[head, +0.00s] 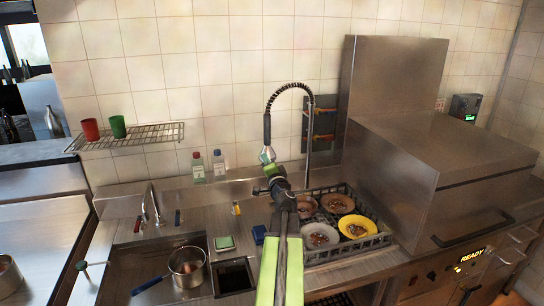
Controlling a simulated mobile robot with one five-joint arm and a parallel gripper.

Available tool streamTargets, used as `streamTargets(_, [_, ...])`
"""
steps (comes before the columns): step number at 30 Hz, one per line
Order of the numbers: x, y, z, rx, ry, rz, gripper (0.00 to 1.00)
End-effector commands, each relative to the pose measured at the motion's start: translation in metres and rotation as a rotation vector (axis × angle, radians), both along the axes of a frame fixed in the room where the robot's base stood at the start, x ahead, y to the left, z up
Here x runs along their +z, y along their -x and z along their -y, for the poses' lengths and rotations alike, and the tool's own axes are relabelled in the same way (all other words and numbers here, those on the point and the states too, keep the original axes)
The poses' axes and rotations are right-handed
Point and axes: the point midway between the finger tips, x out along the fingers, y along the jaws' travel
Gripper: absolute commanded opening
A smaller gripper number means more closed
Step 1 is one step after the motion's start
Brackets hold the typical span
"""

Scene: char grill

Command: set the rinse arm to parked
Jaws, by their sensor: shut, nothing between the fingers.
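The rinse arm (310,130) is a tall metal pipe with a black coiled hose arching over to the left. Its spray head (267,153) hangs at the end of the hose, left of the pipe. My arm reaches up from the bottom middle, and my gripper (269,170) is at the spray head, just below it in the picture. My gripper is shut and empty. Whether it touches the spray head cannot be told. My arm hides part of the counter and the rack's left side.
A black dish rack (383,240) holds several dirty plates right of my arm. A steel dishwasher hood (430,165) stands further right. Left are a sink with a pot (187,268) and a small faucet (150,205). A wall shelf (140,136) carries two cups.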

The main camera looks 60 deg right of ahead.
Motion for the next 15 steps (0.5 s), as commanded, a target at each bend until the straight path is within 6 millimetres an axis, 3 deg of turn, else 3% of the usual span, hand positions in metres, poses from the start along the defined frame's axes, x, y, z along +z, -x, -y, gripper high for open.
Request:
streamTargets(1, [-0.004,-0.004,-0.016,0.004,-0.001,0.002,0.0])
streamTargets(6, [-0.007,-0.015,-0.042,0.005,0.0,0.0,0.0])
streamTargets(15, [-0.008,-0.021,-0.052,0.006,0.0,0.0,0.0])
